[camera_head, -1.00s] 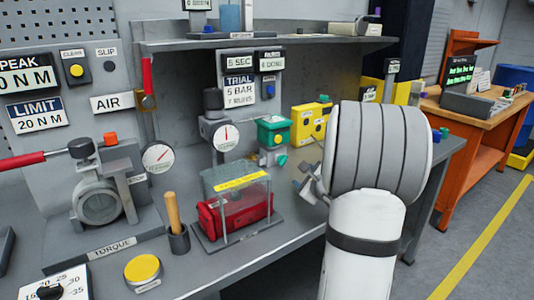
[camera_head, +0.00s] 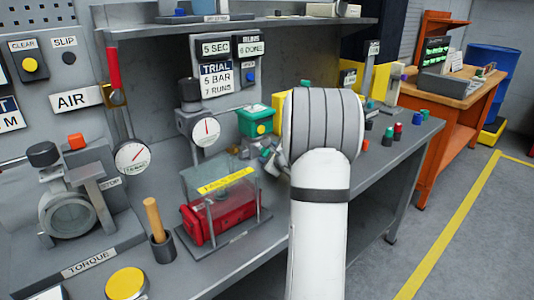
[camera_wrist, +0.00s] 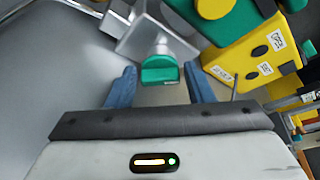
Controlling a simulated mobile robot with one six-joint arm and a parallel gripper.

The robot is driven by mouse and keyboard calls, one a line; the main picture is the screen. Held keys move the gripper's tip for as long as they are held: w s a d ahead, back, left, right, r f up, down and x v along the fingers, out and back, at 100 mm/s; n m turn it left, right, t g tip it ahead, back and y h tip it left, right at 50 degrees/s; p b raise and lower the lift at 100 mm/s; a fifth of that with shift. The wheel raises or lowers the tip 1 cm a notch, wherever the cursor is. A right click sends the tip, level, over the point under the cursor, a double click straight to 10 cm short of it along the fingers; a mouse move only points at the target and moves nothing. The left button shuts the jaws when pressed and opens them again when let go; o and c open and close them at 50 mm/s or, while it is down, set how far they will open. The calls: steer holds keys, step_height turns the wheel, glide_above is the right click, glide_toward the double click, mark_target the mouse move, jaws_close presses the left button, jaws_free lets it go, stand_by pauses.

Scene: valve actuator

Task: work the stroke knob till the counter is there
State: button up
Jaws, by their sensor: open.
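The teal green knob (camera_wrist: 160,72) shows in the wrist view on a grey stem, between the blue fingers of my gripper (camera_wrist: 160,78). Gaps show on both sides of it; the fingers are open and do not visibly press it. In the head view my gripper (camera_head: 262,158) is below the green box (camera_head: 257,121) with a yellow face; my arm hides much of it, and the knob cannot be made out there. The counter (camera_head: 248,46) on the back panel is labelled RUNS and appears to read 6 DONE. The trial card (camera_head: 217,80) reads 5 BAR, 7 RUNS.
A display (camera_head: 216,48) reads 5 SEC. A dial gauge (camera_head: 206,132) stands left of my gripper. A clear cover (camera_head: 222,180) over a red body stands in front. A yellow box (camera_wrist: 255,65) is close to my right finger in the wrist view.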

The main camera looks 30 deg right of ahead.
steer(key=shift+c, duration=0.4)
steer(key=c, duration=0.6)
steer(key=shift+a, duration=0.15)
steer(key=shift+c, duration=0.2)
